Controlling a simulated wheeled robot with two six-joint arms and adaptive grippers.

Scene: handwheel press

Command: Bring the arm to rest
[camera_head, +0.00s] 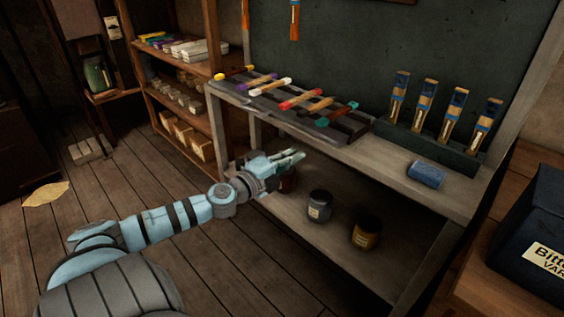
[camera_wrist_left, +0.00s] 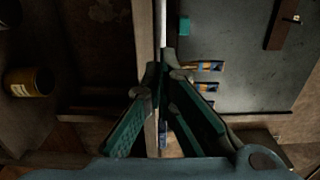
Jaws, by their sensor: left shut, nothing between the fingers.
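My left arm comes in from the lower left of the head view. Its gripper (camera_head: 292,158) is in front of the shelf unit's front edge, a little below the top board. Its fingers are shut with nothing between them. In the left wrist view the shut gripper (camera_wrist_left: 158,72) points along the edge of the board. My right gripper is in neither view.
The bench top (camera_head: 380,160) carries a rack of coloured-end sticks (camera_head: 300,100), a brush holder (camera_head: 430,140) and a blue cylinder (camera_head: 427,174). Jars (camera_head: 319,206) stand on the lower shelf. A dark box (camera_head: 535,235) is at right. The wooden floor at left is mostly clear.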

